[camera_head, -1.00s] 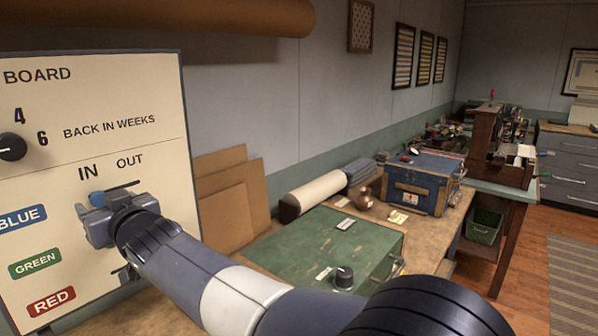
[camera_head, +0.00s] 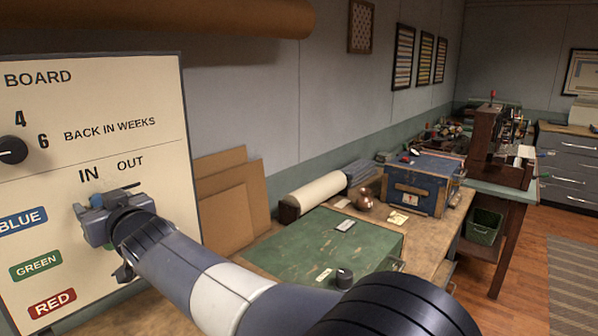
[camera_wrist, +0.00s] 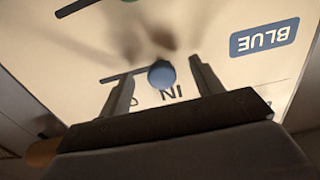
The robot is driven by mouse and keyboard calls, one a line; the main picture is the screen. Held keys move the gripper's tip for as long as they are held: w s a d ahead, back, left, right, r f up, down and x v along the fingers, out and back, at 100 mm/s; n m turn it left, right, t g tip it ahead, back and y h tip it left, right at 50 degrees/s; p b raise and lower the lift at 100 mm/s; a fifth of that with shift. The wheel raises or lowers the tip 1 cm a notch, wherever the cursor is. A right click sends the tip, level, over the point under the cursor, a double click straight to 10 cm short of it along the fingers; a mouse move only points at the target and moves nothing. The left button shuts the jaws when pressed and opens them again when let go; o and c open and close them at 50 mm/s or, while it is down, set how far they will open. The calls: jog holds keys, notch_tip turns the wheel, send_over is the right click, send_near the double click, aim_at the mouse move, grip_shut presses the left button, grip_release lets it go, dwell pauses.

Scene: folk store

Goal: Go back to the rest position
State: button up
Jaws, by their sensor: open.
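My gripper (camera_head: 95,207) is in front of the cream board (camera_head: 110,85), below its IN and OUT words. In the wrist view my gripper (camera_wrist: 163,66) is open, with a finger on each side of a round blue knob (camera_wrist: 162,75). The knob appears between the fingertips but not clasped; I cannot tell the exact depth. A dark slot (camera_wrist: 122,76) runs beside the knob. The BLUE label (camera_wrist: 265,37) shows upside down at the right. In the head view the gripper mostly hides the blue knob (camera_head: 97,200).
The board also bears GREEN (camera_head: 35,266) and RED (camera_head: 52,303) labels and a black dial (camera_head: 12,150). A brown roll (camera_head: 200,15) hangs above. Cardboard sheets (camera_head: 232,205) lean against the wall.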

jog(key=w+p, duration=0.1)
jog(key=p, duration=0.2)
jog(key=shift+w+d, duration=0.25)
jog(key=shift+w, duration=0.15)
